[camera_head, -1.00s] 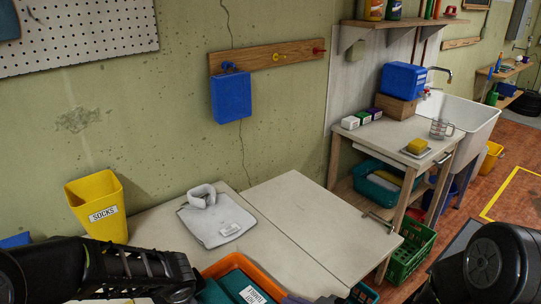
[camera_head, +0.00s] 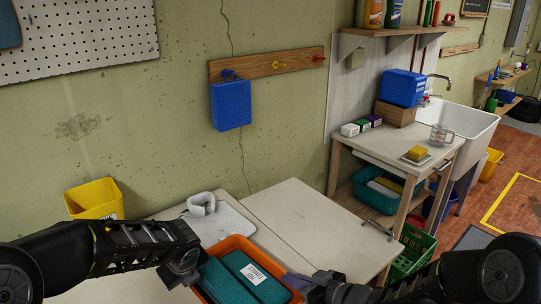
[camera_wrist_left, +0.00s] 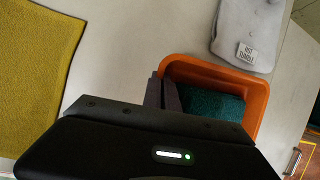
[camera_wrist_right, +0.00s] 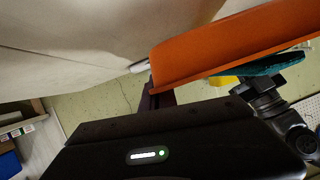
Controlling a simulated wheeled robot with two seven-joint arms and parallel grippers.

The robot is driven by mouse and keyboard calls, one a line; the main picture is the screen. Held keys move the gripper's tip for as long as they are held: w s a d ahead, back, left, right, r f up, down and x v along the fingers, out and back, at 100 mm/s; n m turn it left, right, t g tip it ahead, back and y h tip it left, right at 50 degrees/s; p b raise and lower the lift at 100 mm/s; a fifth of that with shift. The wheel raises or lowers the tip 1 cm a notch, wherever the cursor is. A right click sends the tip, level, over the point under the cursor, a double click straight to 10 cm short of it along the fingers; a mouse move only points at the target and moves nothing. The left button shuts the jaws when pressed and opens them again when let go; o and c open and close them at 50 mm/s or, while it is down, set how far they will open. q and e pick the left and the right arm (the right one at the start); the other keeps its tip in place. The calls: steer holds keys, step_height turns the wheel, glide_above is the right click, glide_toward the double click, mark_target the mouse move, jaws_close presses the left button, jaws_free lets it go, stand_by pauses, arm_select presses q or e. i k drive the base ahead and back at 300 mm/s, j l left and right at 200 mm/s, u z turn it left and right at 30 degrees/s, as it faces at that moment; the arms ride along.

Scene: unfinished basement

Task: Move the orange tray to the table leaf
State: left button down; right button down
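The orange tray (camera_head: 240,241), holding folded teal cloths (camera_head: 225,280) with a white label, is over the near part of the table, left of the pale table leaf (camera_head: 325,225). My left gripper (camera_head: 196,280) is shut on the tray's left wall; its dark fingers straddle the rim in the left wrist view (camera_wrist_left: 163,92). My right gripper (camera_head: 303,284) is shut at the tray's right wall, and the orange wall fills much of the right wrist view (camera_wrist_right: 225,45). The tray's near side is cut off, and its height above the table is hard to judge.
A grey folded garment (camera_head: 225,222) lies behind the tray. A yellow bin (camera_head: 95,200) stands left, and a yellow cloth-like thing (camera_wrist_left: 38,75) lies left of the tray. The leaf's top is clear. A workbench (camera_head: 400,140) and green crate (camera_head: 412,250) stand to its right.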

mark_target(335, 245)
steer(key=i+l, duration=0.25)
steer(key=l, duration=0.15)
steer(key=i+l+z, duration=0.1)
steer(key=l, duration=0.3)
steer(key=i+l, duration=0.35)
steer(key=z, duration=0.05)
